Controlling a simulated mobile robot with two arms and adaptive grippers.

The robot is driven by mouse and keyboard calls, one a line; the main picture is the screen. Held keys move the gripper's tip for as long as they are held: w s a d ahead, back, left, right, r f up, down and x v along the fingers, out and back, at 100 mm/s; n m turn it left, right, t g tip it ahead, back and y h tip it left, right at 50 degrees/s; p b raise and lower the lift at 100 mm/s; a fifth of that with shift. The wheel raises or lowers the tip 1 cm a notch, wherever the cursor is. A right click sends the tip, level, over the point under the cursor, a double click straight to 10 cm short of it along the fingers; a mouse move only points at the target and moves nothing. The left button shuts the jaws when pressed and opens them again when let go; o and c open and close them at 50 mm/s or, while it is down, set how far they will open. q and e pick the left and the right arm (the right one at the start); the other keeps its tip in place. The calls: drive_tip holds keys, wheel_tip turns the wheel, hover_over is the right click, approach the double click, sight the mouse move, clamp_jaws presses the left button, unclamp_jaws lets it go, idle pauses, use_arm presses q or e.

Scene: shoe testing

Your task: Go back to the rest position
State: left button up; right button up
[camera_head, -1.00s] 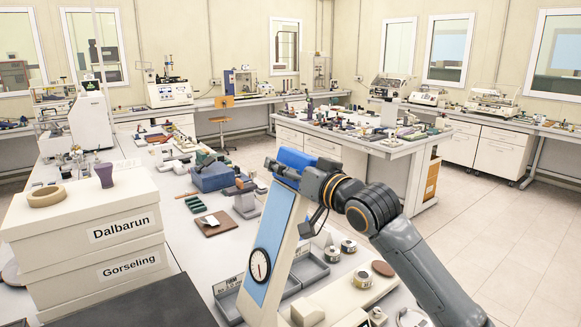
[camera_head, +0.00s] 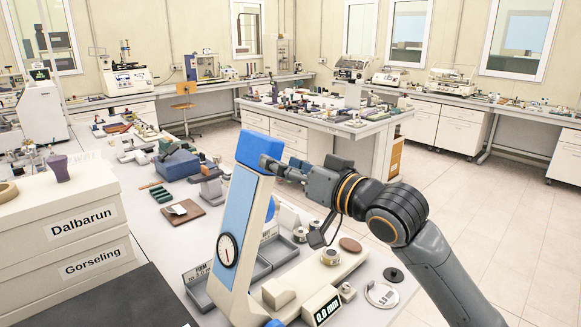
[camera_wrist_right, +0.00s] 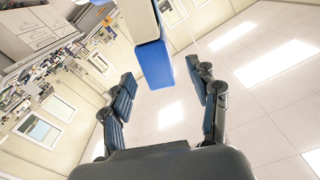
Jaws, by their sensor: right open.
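My right gripper (camera_head: 280,168) is beside the blue top block (camera_head: 260,150) of a white and blue testing device. In the right wrist view its two fingers (camera_wrist_right: 164,82) are spread wide with nothing held between them. The blue block (camera_wrist_right: 154,64) shows just beyond and between the fingertips there; I cannot tell whether any finger touches it. The device's slanted column has a blue face (camera_head: 238,205) and a round dial (camera_head: 228,249). My left gripper is in neither view.
Grey trays (camera_head: 268,255), metal weights (camera_head: 330,257) and a small display (camera_head: 323,307) surround the device. A cluttered central table (camera_head: 365,128) stands behind. Open floor (camera_head: 500,215) lies at the right.

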drive_tip(key=shift+s+d, duration=0.4)
drive_tip(key=shift+s, duration=0.1)
drive_tip(key=shift+f, duration=0.1)
